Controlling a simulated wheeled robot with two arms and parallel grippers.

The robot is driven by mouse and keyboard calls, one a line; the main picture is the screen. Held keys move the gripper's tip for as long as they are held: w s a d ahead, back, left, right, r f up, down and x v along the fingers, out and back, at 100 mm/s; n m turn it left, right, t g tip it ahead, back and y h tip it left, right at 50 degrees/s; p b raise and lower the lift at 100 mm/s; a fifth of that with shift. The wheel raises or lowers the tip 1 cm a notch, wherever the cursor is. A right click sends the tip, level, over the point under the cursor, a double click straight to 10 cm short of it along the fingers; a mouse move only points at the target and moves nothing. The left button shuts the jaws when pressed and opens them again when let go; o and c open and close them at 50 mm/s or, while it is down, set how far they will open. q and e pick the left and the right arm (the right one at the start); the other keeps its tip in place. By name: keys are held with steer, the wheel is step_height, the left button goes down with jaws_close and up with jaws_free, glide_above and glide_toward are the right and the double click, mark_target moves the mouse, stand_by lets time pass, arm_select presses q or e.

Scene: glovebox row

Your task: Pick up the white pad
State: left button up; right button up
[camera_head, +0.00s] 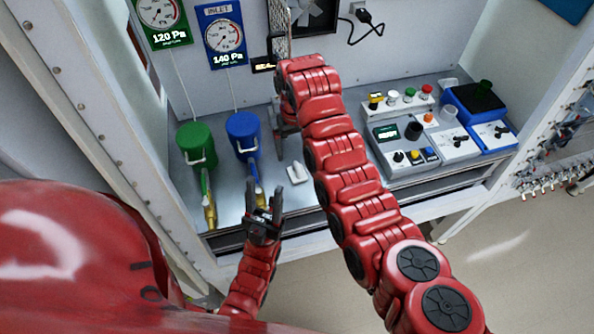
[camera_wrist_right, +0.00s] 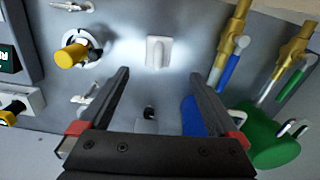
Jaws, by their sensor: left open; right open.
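The white pad (camera_head: 297,172) is a small pale block with a raised grip, lying on the grey metal floor of the bench, right of the blue canister. In the right wrist view the white pad (camera_wrist_right: 158,54) lies just beyond the fingertips, roughly centred between them. My right gripper (camera_wrist_right: 160,76) is open with nothing between its fingers, and apart from the pad. In the head view it is partly hidden by my right arm. My left gripper (camera_head: 263,200) is open and empty at the bench's front edge, left of and nearer than the pad.
A green canister (camera_head: 196,144) and a blue canister (camera_head: 243,135) with brass-ended valves stand left. Control boxes (camera_head: 403,145) with knobs and a blue-black unit (camera_head: 474,103) stand right. In the right wrist view a yellow knob (camera_wrist_right: 72,54) stands left of the pad. Bare metal surrounds the pad.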

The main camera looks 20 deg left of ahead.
mark_target(297, 165)
step_height(297, 165, down, 3)
steer(key=shift+w+r+b, duration=0.1)
steer(key=shift+w+b, duration=0.05)
steer(key=shift+b, duration=0.6)
steer(key=shift+f, duration=0.25)
steer(key=shift+f+p, duration=0.35)
steer(key=shift+p, duration=0.3)
steer(key=shift+f, duration=0.4)
step_height(297, 165, down, 4)
steer(key=p, duration=0.3)
steer(key=shift+d+r, duration=0.1)
steer(key=shift+f, duration=0.85)
steer(key=c, duration=1.4)
